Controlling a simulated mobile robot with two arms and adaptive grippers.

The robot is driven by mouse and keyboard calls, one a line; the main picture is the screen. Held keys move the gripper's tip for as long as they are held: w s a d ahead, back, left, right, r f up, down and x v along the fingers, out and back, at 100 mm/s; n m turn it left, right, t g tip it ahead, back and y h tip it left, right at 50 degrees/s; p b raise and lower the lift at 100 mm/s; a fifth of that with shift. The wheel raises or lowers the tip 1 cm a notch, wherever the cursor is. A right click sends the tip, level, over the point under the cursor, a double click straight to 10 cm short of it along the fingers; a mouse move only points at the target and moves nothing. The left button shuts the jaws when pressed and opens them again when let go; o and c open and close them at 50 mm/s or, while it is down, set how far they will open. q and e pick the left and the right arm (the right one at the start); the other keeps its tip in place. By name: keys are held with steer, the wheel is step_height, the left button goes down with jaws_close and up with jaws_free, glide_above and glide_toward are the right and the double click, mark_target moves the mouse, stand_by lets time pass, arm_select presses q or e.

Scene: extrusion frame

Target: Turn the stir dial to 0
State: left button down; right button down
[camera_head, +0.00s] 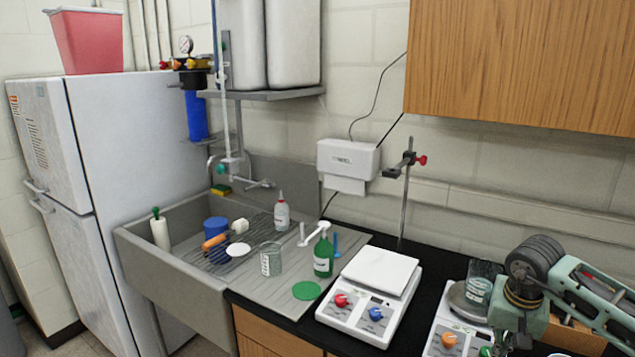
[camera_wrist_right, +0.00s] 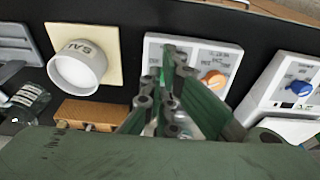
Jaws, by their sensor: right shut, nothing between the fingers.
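A white hotplate (camera_head: 438,322) with a round grey top has an orange dial (camera_head: 449,339) and a green dial (camera_head: 485,351) on its front. A second white unit (camera_head: 372,286) has a red dial (camera_head: 340,299) and a blue dial (camera_head: 376,313). The dial labels are too small to read. My right gripper (camera_head: 501,346) is shut and empty, close to the green dial; whether it touches is unclear. My left gripper is out of view.
A glass beaker (camera_head: 483,280) stands at the round-topped hotplate. In the wrist view, a labelled cup (camera_wrist_right: 77,67) is on a cream square and a wooden block (camera_wrist_right: 88,113) lies close by. A stand rod (camera_head: 405,200) rises behind; a sink (camera_head: 175,275) is left.

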mark_target(486, 354)
steer(key=shift+w, duration=0.1)
steer(key=w+f+m+b, duration=0.1)
steer(key=f+m, duration=0.1)
steer(key=w+a+f+m+b, duration=0.1)
steer(key=m+b, duration=0.1)
steer(key=w+a+f+m+b, duration=0.1)
steer(key=w+f+m+b, duration=0.1)
steer(key=shift+f, duration=0.3)
steer(key=shift+s+a+b, duration=0.1)
steer(key=shift+a+b, duration=0.05)
steer(key=shift+b, duration=0.15)
stand_by(0.4)
